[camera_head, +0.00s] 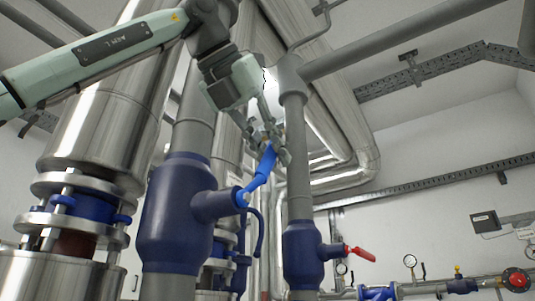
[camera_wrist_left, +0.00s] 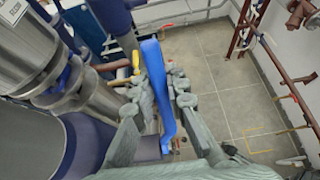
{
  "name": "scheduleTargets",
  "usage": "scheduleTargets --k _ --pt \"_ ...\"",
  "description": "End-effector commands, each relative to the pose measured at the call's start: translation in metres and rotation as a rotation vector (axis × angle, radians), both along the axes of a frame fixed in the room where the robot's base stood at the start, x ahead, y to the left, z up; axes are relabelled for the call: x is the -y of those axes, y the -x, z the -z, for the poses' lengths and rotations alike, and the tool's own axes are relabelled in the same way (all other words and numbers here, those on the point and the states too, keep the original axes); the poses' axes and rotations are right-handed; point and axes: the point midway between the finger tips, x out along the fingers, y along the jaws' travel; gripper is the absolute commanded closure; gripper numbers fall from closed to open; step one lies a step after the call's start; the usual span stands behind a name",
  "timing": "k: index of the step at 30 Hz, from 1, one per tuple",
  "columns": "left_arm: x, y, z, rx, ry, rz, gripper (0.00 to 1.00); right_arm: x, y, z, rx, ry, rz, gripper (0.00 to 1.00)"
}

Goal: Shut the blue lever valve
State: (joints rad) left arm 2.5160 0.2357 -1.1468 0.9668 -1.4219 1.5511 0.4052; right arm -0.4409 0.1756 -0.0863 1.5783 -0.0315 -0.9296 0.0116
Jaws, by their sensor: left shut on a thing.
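The blue lever (camera_head: 262,170) is a bright blue handle on the stem of a large dark blue valve body (camera_head: 176,215), left of centre in the head view. The lever slants up and to the right from the stem. My left gripper (camera_head: 273,149) is shut on the upper end of the lever. In the left wrist view the blue lever (camera_wrist_left: 158,90) runs between the two fingers of my left gripper (camera_wrist_left: 165,85). The contact faces are partly hidden by the fingers. My right gripper is in neither view.
A second dark blue valve (camera_head: 303,256) with a red lever (camera_head: 362,253) stands to the right on a grey pipe. Shiny metal pipes (camera_head: 110,110) rise at the left. Gauges (camera_head: 410,261) sit on piping at lower right. The tiled floor (camera_wrist_left: 225,85) looks clear.

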Motion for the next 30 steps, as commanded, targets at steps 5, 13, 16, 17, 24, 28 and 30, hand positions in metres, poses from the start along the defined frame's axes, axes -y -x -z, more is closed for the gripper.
scheduleTargets --k 5,13,16,17,24,28,30 --pt "0.0042 -0.0057 0.0045 -0.05 -0.035 -0.002 1.0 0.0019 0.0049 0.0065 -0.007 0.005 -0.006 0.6" --pt "0.0061 -0.0084 0.0082 -0.083 -0.06 0.0 1.0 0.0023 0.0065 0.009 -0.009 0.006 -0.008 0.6" --pt "0.0064 -0.0085 0.0088 -0.085 -0.063 -0.001 1.0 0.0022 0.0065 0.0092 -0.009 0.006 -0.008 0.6" --pt "0.0065 -0.0085 0.009 -0.085 -0.063 -0.001 1.0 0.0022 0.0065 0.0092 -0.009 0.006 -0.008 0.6" --pt "0.0068 -0.0085 0.0096 -0.086 -0.064 0.0 1.0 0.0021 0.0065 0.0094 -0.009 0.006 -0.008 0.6" --pt "0.0066 -0.0081 0.0092 -0.085 -0.063 0.001 0.71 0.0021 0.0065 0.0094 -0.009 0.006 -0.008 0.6" --pt "0.0063 -0.0079 0.0085 -0.084 -0.062 0.001 0.65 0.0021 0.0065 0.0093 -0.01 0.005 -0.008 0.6"
